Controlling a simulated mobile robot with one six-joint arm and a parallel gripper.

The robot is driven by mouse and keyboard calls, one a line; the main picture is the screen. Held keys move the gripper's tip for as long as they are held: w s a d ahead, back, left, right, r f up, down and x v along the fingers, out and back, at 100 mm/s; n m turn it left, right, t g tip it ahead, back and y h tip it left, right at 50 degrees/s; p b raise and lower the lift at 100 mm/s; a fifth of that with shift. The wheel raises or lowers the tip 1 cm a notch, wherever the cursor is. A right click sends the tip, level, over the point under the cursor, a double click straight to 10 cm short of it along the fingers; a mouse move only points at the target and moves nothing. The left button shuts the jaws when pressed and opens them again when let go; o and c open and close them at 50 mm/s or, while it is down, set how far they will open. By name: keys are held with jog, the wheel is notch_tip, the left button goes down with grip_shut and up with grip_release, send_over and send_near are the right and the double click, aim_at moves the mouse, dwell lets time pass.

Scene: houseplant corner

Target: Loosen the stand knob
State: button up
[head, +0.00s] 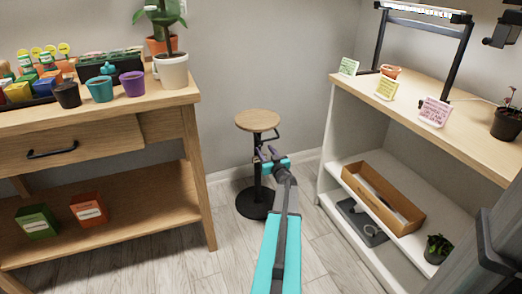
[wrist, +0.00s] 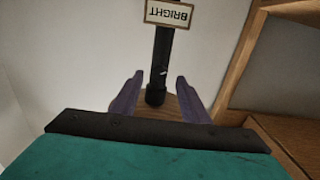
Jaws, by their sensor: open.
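The stand (head: 257,121) has a round wooden top, a black pole and a round black base on the floor. My gripper (head: 266,153) is in front of the pole, below the top, with purple fingers. In the wrist view the scene is upside down. My gripper (wrist: 159,98) is open there, its fingers apart on either side of the black pole (wrist: 161,60) in the picture, with nothing held. I cannot make out the knob clearly in that view.
A framed BRIGHT sign (wrist: 169,13) hangs on the pole. A wooden table (head: 165,101) with pots stands left. A white shelf unit (head: 335,165) with a cardboard box (head: 383,198) stands right. Bare floor lies around the stand's base.

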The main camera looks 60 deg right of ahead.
aim_at(260, 145)
jog(key=shift+b+x, duration=0.55)
jog(key=shift+x, duration=1.65)
jog(key=c, duration=1.1)
jog(key=shift+o, duration=0.2)
jog(key=shift+a, duration=0.5)
jog(key=shift+w+d+r, duration=0.1)
jog(key=shift+d, duration=0.3)
